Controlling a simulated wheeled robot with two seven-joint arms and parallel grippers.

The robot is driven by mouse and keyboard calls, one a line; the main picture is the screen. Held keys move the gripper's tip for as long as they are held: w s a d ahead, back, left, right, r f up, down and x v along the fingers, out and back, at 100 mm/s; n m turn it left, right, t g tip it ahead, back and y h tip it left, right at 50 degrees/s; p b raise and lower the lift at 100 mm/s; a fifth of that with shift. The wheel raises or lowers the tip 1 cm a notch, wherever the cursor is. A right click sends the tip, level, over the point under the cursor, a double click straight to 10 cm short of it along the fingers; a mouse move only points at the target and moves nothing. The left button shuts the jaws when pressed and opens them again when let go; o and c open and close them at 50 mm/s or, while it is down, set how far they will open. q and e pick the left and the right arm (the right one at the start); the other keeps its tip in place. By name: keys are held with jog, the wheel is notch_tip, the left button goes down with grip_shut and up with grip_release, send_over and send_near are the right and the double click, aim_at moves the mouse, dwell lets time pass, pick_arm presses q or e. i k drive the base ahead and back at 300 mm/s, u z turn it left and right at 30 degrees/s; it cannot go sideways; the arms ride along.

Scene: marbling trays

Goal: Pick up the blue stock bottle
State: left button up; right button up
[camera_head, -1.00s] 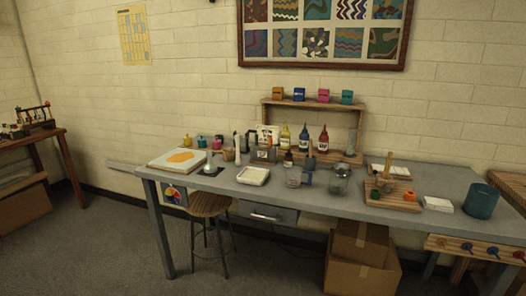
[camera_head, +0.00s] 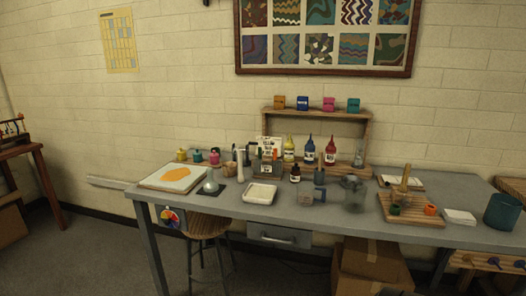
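Neither of my grippers shows in the head view.
A glass jar (camera_head: 354,193) and a white tray (camera_head: 260,193) are near the front edge. A wooden board with pots (camera_head: 410,217) is to the right. A stool (camera_head: 205,228) and cardboard boxes (camera_head: 370,262) stand by the table's front, on the floor.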

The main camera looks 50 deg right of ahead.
aim_at(310, 147)
jog(key=u, duration=0.15)
jog(key=i, duration=1.45)
jog(key=z, duration=0.7)
jog(key=i, duration=0.8)
jog(key=z, duration=0.7)
